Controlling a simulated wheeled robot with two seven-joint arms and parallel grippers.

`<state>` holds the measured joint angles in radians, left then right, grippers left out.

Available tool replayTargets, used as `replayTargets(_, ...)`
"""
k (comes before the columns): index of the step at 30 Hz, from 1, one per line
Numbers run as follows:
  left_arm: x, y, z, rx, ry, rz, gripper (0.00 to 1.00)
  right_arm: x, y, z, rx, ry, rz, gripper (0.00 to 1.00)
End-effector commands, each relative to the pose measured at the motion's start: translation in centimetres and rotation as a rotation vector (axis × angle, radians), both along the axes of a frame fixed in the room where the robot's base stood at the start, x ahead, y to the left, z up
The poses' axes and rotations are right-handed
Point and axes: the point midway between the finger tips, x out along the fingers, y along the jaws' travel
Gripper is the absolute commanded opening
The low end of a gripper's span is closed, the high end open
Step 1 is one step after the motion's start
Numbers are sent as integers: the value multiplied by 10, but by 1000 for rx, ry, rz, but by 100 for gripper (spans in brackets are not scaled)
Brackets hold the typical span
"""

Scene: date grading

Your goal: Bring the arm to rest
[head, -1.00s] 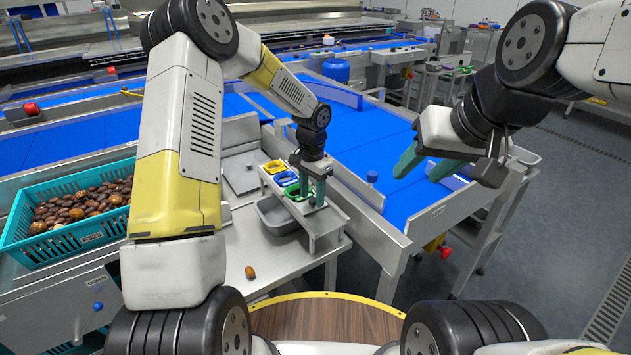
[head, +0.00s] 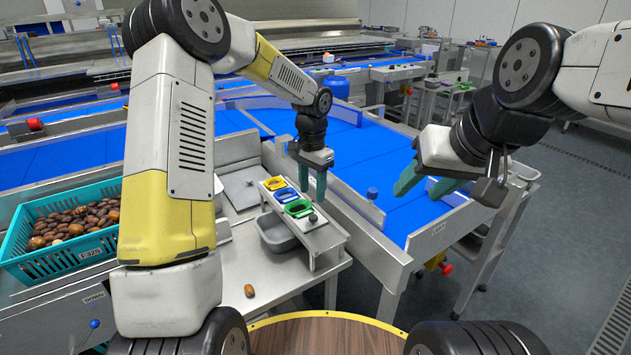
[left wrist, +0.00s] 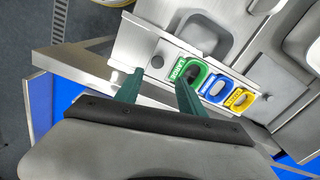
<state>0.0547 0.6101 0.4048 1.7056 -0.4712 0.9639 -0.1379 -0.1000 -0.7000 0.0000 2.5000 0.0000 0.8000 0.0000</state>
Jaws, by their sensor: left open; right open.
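My left gripper (head: 312,182) is open and empty, its green fingers pointing down above the right end of the small metal stand (head: 322,238). In the left wrist view its two fingers (left wrist: 155,92) are spread apart over the stand, near the green ring. The stand carries a yellow ring (head: 274,183), a blue ring (head: 285,194) and a green ring (head: 298,208) in a row. My right gripper (head: 422,182) is open and empty, held over the blue belt at the right.
A teal crate (head: 62,262) full of dates stands at the left. A single date (head: 249,290) lies on the steel table (head: 262,275). A grey bin (head: 277,238) sits beside the stand. The blue belt (head: 365,150) runs behind, with a metal side rail.

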Motion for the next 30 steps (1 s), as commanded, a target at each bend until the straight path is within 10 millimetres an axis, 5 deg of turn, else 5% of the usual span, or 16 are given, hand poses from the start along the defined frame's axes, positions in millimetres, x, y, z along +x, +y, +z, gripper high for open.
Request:
replayTargets(5, -7, 6, 17, 5, -22, 19, 47, 0, 0, 0, 0, 0, 0, 47)
replayTargets(10, -38, 27, 72, 8, -97, 100, 47, 0, 0, 0, 0, 0, 0, 47)
replayTargets(21, -153, 75, 171, -93, -289, 371, 47, 0, 0, 0, 0, 0, 0, 47)
replayTargets(30, -243, 92, 194, -279, -417, 573, 47, 0, 0, 0, 0, 0, 0, 47)
